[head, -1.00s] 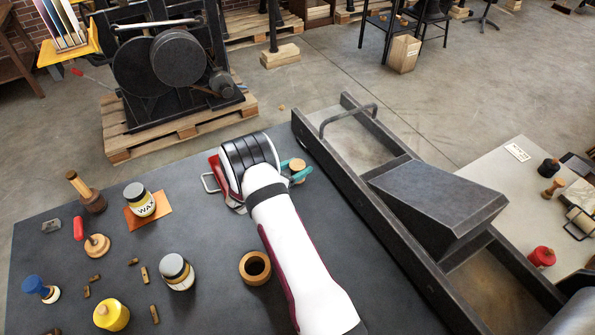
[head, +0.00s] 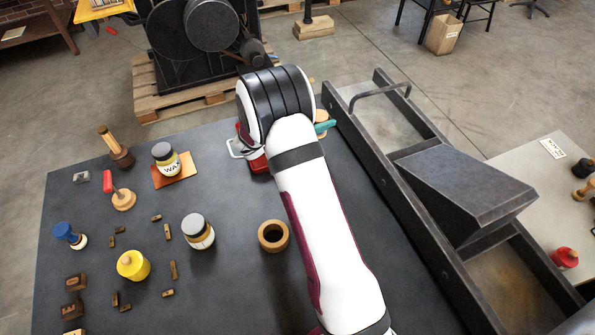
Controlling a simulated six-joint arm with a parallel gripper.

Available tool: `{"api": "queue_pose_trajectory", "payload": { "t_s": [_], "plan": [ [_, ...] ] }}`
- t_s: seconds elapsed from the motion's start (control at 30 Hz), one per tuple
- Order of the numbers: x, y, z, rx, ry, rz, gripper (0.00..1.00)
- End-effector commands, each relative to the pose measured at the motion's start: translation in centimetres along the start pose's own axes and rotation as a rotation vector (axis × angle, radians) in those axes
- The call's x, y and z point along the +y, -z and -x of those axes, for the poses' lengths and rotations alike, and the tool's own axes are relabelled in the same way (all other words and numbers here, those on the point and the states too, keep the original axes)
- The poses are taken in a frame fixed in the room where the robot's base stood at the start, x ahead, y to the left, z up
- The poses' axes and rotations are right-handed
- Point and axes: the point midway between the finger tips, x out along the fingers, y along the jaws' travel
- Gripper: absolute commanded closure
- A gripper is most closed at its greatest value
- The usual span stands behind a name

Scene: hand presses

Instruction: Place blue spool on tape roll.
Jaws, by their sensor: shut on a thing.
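The tape roll (head: 273,236), a tan-brown ring with an open dark centre, lies flat on the dark table left of my forearm.
A grey-lidded jar (head: 198,231) and a yellow spool-like piece (head: 133,265) stand left of the tape roll. A blue-handled tool (head: 68,235) is far left. A dark metal press bed (head: 400,190) runs along the right.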

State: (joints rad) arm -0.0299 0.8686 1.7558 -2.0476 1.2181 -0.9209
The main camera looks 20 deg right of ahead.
Motion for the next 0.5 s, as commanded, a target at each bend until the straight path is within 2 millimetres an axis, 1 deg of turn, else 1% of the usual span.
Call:
{"api": "queue_pose_trajectory", "payload": {
  "t_s": [0.03, 0.07, 0.17, 0.2, 0.27, 0.3, 0.37, 0.4, 0.5],
  "plan": [
    [0.4, 0.6, 1.6, 0.0, -0.008, 0.004, 0.98],
    [0.5, 1.2, 2.7, 0.0, -0.011, 0.005, 0.98],
    [0.4, 3.1, 7.2, -0.001, -0.018, 0.009, 0.98],
    [0.1, 4.0, 9.2, -0.001, -0.021, 0.009, 0.98],
    [-0.7, 5.2, 12.3, -0.001, -0.025, 0.011, 0.98],
    [-1.5, 6.0, 14.4, -0.002, -0.027, 0.012, 0.98],
    [-3.0, 7.0, 17.4, -0.002, -0.03, 0.013, 0.98],
    [-4.1, 7.5, 19.1, -0.003, -0.031, 0.011, 0.98],
    [-6.7, 8.2, 22.3, -0.003, -0.033, 0.012, 0.98]
  ]
}}
